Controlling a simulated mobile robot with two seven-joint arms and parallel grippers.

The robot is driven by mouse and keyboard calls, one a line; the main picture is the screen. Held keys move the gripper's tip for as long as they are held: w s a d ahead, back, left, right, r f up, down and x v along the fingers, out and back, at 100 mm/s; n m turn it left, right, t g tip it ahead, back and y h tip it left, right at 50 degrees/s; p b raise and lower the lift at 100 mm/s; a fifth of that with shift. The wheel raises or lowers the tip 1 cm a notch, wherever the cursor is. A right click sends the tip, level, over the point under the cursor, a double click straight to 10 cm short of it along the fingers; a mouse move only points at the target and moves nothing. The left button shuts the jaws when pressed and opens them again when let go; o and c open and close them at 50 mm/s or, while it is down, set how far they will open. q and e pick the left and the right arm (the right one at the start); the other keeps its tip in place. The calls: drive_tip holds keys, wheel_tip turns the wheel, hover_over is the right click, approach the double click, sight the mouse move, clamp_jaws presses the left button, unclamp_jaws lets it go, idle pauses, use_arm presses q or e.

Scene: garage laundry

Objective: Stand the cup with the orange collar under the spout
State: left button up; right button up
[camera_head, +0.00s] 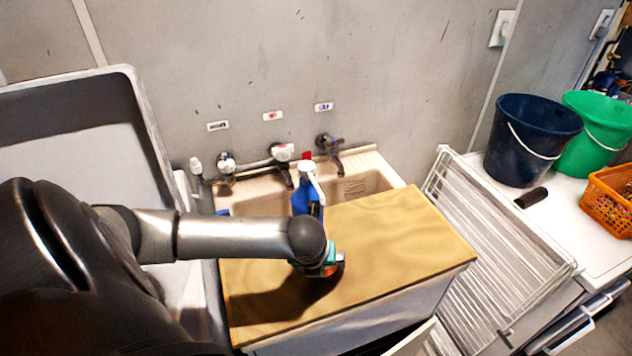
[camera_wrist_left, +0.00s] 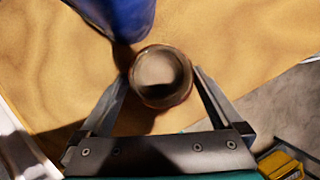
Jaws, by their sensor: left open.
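A round cup (camera_wrist_left: 162,78) with a brownish rim stands on the wooden board (camera_head: 420,235). It sits between the spread fingers of my left gripper (camera_wrist_left: 163,85) in the left wrist view. The fingers are open on either side of it; I cannot tell whether they touch it. In the head view my wrist hides most of the cup, and only a bit of orange (camera_head: 340,268) shows beside the gripper. Behind the board, a sink (camera_head: 255,205) has several wall taps with spouts, including a middle one (camera_head: 284,165) and a right one (camera_head: 331,147). My right gripper is not in view.
A blue spray bottle (camera_head: 305,196) stands close behind the cup. It also shows at the top of the left wrist view (camera_wrist_left: 122,15). Small labels hang above the taps. A wire rack (camera_head: 490,240), dark blue bucket (camera_head: 528,140), green bucket (camera_head: 598,130) and orange basket (camera_head: 612,200) are right. The board's right part is clear.

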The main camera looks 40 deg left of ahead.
use_arm(q)
drive_tip(key=shift+s+r, duration=0.1)
drive_tip(key=shift+r, duration=0.25)
drive_tip(key=s+d, duration=0.1)
drive_tip(key=s, duration=0.2)
drive_tip(key=s+d, duration=0.2)
drive_tip(key=s, duration=0.2)
drive_tip(key=s+d, duration=0.1)
drive_tip(key=s, duration=0.3)
drive_tip(key=shift+s+d+r, duration=0.2)
drive_tip(key=shift+d+r, duration=0.05)
drive_tip(key=shift+d, duration=0.1)
drive_tip(key=shift+a, duration=0.1)
